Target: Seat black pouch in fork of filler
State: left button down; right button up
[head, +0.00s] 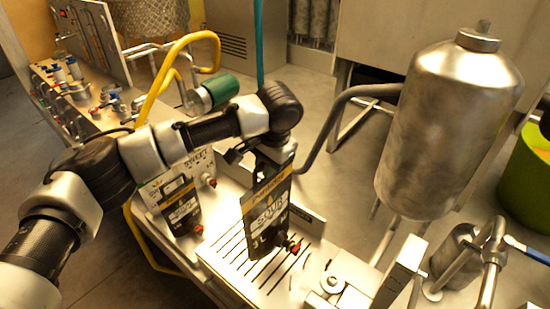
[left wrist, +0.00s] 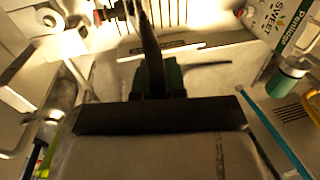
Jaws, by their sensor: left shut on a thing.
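The black pouch (head: 265,208), with a "SOUR" label, hangs upright from my left gripper (head: 262,155), which is shut on its top edge. In the left wrist view the pouch shows edge-on as a dark strip (left wrist: 150,42) beyond my left gripper (left wrist: 158,82). The pouch's lower end, with a small red-and-black fitting at its right, is over or at the filler's pale slotted plate (head: 215,258); I cannot tell whether it touches. I cannot clearly make out the fork. My right gripper is not in view.
A steel tank (head: 448,125) stands to the right, with a grey hose. Yellow pipe and a panel of fittings are at the left.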

pick_arm(q)
jog(key=shift+s+d+r+b, duration=0.15)
jog(key=shift+s+b, duration=0.25)
jog(key=shift+s, duration=0.6)
jog(key=s+d+f+b, duration=0.2)
jog(key=d+f, duration=0.2)
jog(key=f, duration=0.2)
jog(key=shift+f+b, duration=0.3)
jog(key=shift+b, duration=0.1)
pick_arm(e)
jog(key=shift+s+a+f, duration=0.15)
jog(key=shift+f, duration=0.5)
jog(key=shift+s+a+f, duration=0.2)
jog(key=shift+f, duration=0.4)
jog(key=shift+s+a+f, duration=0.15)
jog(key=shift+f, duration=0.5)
pick_arm(q)
jog(key=shift+f, duration=0.6)
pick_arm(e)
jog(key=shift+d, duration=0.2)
pick_arm(q)
jog(key=shift+a, duration=0.1)
